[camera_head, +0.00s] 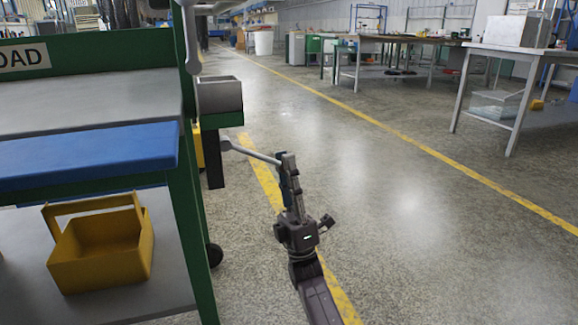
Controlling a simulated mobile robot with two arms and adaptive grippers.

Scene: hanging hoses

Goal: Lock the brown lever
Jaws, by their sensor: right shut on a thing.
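A light grey lever (250,151) with a rounded end sticks out to the right from the side of the green cart. It slopes down towards my right gripper (286,166). My right gripper is shut on the lever's outer end, and its fingers hide the tip. A second grey lever-like bar (192,40) stands near the cart's upper corner post. Neither looks clearly brown; a dark upright piece (214,158) hangs below the cart's side tray. My left gripper is not in view.
The green cart (190,215) fills the left side, with a blue-edged shelf (90,155), a yellow open box (100,250) and a grey side tray (219,95). Workbenches (400,40) stand at the far right. The floor between is clear.

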